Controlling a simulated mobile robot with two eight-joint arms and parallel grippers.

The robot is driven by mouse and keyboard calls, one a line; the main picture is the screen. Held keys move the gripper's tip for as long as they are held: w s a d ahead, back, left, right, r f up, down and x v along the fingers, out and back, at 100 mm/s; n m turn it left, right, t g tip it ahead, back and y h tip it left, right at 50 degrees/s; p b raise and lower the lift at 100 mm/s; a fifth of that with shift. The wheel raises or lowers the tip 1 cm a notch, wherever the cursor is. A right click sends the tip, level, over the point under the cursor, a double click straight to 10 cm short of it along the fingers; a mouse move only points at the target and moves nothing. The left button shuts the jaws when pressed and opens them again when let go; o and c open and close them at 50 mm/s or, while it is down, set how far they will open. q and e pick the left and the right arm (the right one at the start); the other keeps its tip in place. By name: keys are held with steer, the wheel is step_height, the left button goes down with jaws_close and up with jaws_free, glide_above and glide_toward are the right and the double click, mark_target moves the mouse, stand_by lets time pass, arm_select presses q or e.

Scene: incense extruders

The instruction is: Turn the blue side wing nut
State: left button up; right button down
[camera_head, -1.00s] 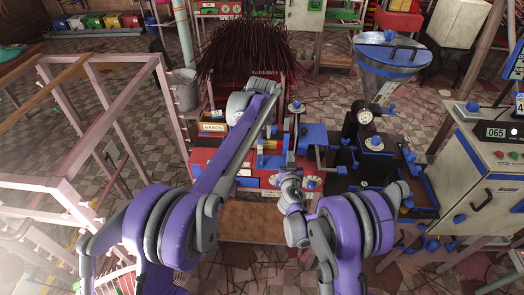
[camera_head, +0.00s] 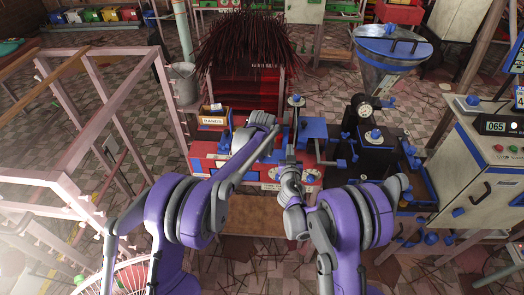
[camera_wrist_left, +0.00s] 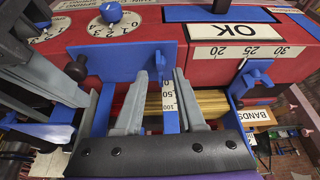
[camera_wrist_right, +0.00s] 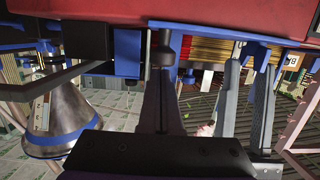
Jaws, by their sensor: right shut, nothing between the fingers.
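A blue side wing nut (camera_wrist_left: 254,78) sits on a blue bracket at the right end of the red extruder (camera_wrist_left: 210,65) in the left wrist view. My left gripper (camera_wrist_left: 160,76) is open in front of the machine, left of that wing nut and apart from it. Its fingers straddle a blue strip with a printed scale (camera_wrist_left: 169,96), with tan sticks behind; contact cannot be told. My right gripper (camera_wrist_right: 165,45) is shut and empty below the red body in the right wrist view, with the left fingers to its right. In the head view, my right gripper (camera_head: 288,158) stands before the machine.
A box marked BANDS (camera_wrist_left: 252,116) lies right of the sticks. A black press (camera_head: 372,140) and a metal hopper (camera_head: 385,65) stand to the right. A pink frame (camera_head: 95,130) stands left.

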arm_select(q)
steer(key=shift+w+f, duration=0.15)
steer(key=shift+f, duration=0.2)
jaws_close()
